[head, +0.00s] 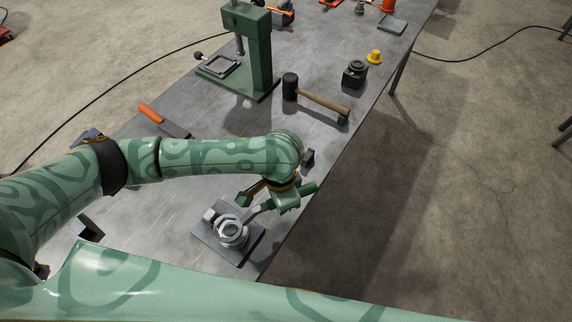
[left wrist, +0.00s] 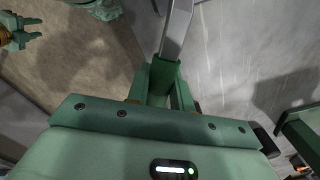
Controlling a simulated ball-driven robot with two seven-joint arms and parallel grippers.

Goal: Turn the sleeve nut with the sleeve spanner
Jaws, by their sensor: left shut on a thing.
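My left gripper (head: 276,203) is shut on the green handle of the sleeve spanner (head: 259,209). In the left wrist view the spanner's silver shaft (left wrist: 178,32) runs up and away from between the fingers. In the head view the spanner's head reaches the ring-shaped grey sleeve nut (head: 232,234), which stands on a dark base plate (head: 242,260). I cannot tell whether the spanner is seated on the nut. My right gripper (left wrist: 22,32) shows small at the top left of the left wrist view, its fingers apart, empty and away from the nut.
The fixture stands near the edge of the grey workbench (head: 165,215). A green press (head: 260,55), a mallet (head: 315,98), a dark block (head: 355,74), a yellow part (head: 375,56) and an orange-handled tool (head: 150,114) lie farther back. Open floor is to the right.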

